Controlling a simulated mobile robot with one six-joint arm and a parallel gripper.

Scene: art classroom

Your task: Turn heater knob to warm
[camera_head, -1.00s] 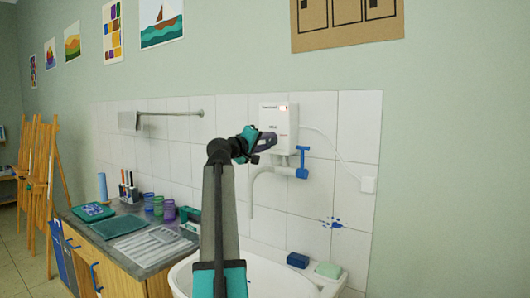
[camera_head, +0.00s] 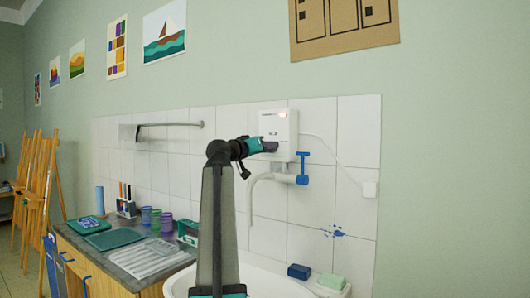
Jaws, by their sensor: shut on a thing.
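The white heater box (camera_head: 283,127) hangs on the tiled wall above the sink, with a small reddish light near its top right. My gripper (camera_head: 270,146) is at the lower front of the heater, its dark fingertips against the front face. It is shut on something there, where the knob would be. The fingers hide the knob, so its setting cannot be read.
A blue tap handle (camera_head: 302,168) and a white curved spout (camera_head: 254,195) sit below the heater. The white sink (camera_head: 270,284) is beneath, with a blue sponge (camera_head: 299,271) and a green soap (camera_head: 332,281) on its right rim. The counter (camera_head: 125,262) at left holds cups and trays.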

